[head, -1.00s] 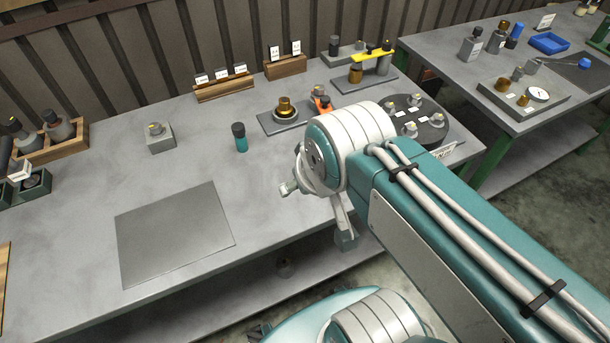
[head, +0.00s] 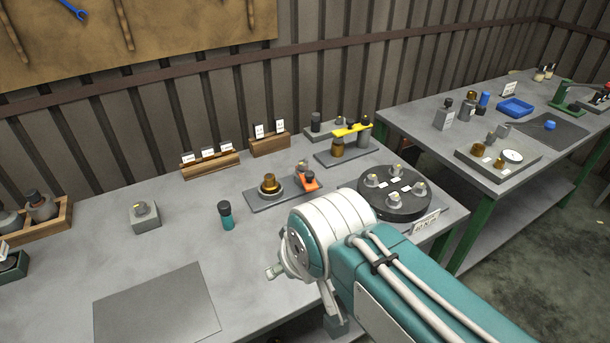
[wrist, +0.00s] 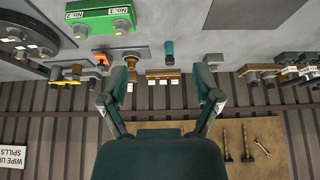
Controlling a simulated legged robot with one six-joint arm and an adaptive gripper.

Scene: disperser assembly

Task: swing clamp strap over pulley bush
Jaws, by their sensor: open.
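A yellow strap (head: 351,130) spans from a grey post to above a brown bush (head: 337,147) on a flat plate at the back of the bench. Whether it touches the bush is unclear. Nearer, a brass bush (head: 270,184) sits on another plate with an orange clamp-like part (head: 307,181) beside it. In the wrist view the orange part (wrist: 102,59) and the brass bush (wrist: 131,59) show beyond my left finger. My gripper (wrist: 162,76) is open and empty, its fingers wide apart. In the head view my arm hides the gripper.
A black round table with several posts (head: 395,187) stands at the bench's right end. A teal bottle (head: 227,216), a grey block (head: 145,216) and wooden card holders (head: 210,164) stand left. A bare grey mat (head: 157,305) lies in front. A second bench (head: 420,128) is at right.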

